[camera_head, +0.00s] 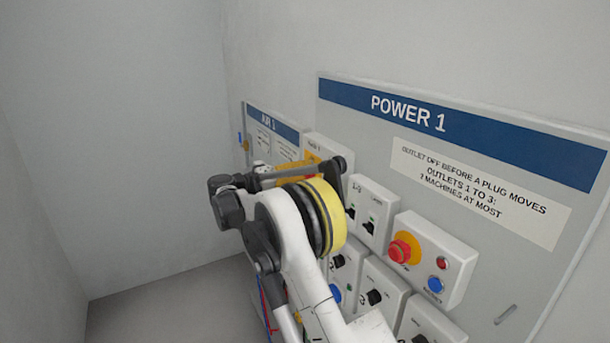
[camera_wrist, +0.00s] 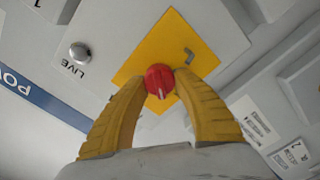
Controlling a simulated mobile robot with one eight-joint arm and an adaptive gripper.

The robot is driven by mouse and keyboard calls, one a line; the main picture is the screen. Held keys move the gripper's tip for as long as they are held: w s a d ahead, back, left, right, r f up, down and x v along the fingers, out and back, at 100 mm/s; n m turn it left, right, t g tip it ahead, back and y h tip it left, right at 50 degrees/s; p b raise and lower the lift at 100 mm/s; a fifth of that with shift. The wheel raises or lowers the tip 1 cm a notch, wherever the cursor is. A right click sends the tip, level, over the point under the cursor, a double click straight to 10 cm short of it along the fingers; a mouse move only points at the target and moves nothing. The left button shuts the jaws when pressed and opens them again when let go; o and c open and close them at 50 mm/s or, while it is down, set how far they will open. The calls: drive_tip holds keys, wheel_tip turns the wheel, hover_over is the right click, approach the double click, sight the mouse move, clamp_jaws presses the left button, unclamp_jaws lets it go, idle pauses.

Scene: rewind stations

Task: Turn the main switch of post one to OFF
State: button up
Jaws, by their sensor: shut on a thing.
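The main switch is a round red knob (camera_wrist: 159,82) with a pale mark, on a yellow plate (camera_wrist: 198,56) in the wrist view. My gripper (camera_wrist: 160,90) has its two yellow fingers closed on either side of the red knob. The pale mark on the knob points down between the fingers in that view. The POWER 1 panel (camera_head: 356,90) carries the switch box. The ON and OFF lettering cannot be read.
A lamp marked LIVE (camera_wrist: 80,52) sits beside the yellow plate. Right of my arm are a red emergency button (camera_head: 403,250), a blue button (camera_head: 435,285) and several black outlet knobs. The AIR 1 panel (camera_head: 272,125) stands left. The floor at left is clear.

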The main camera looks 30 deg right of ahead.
drive_tip(key=shift+n, duration=0.6)
drive_tip(key=o, duration=1.2)
drive_tip(key=shift+d, duration=0.1)
drive_tip(key=a, duration=1.2)
drive_tip(key=shift+s, duration=0.2)
